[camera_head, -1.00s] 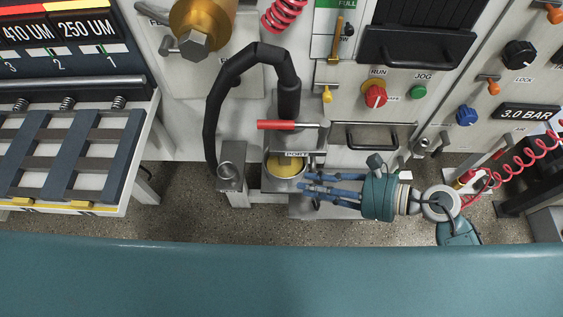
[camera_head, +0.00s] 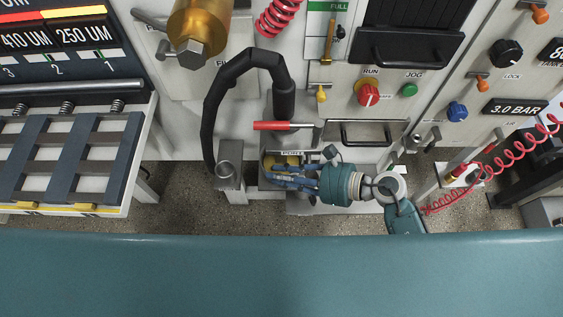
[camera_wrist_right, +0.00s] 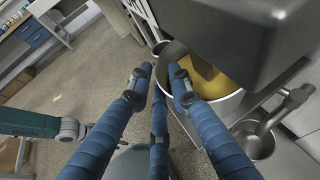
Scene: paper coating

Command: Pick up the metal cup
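The metal cup (camera_head: 280,161) stands below the part labelled PORT and holds yellow liquid. My right gripper (camera_head: 270,176) lies across its front and hides much of it. The right wrist view shows the cup (camera_wrist_right: 225,104) just right of the fingers, with its upper side partly hidden by a dark block. There my right gripper (camera_wrist_right: 159,78) has its blue fingers spread, with nothing held between them. One fingertip overlaps the cup's near rim; I cannot tell whether it touches. My left gripper is not in view.
A red-handled lever (camera_head: 272,126) sits just above the cup. A black hose (camera_head: 213,110) curves down to a metal holder (camera_head: 230,178) on its left. A coiled red hose (camera_head: 470,185) hangs at the right. Speckled floor is open in front of the machine.

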